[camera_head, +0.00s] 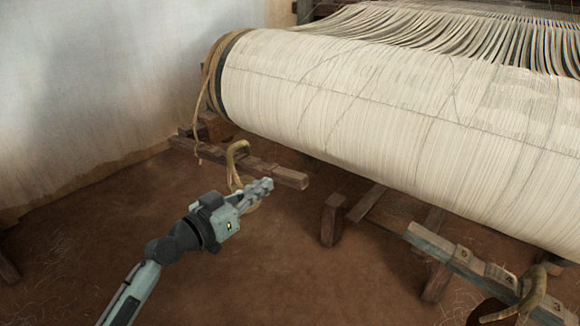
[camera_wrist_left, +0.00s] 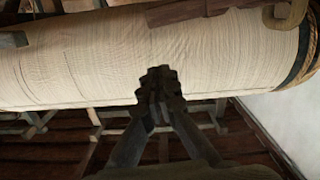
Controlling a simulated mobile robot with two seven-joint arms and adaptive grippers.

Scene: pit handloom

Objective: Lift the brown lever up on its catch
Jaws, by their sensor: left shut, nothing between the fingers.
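A brown wooden bar (camera_head: 285,176), which looks like the lever, lies low at the left end of the large warp roller. A tan curved loop (camera_head: 236,158) hangs over it. My left gripper (camera_head: 265,187) is shut and empty, in front of the bar's right part and beside the loop in the head view; I cannot tell whether it touches either. In the left wrist view the shut fingertips (camera_wrist_left: 160,84) appear against the cream roller, with a brown bar (camera_wrist_left: 205,9) at the top edge. I cannot make out the catch. My right gripper is not in view.
The wide roller (camera_head: 400,120) wound with cream yarn fills the upper right, with rope (camera_head: 212,80) around its left end. A notched wooden beam (camera_head: 470,265) with another curved loop (camera_head: 532,290) stands at lower right. Bare floor (camera_head: 310,280) lies between; a wall (camera_head: 90,90) bounds the left.

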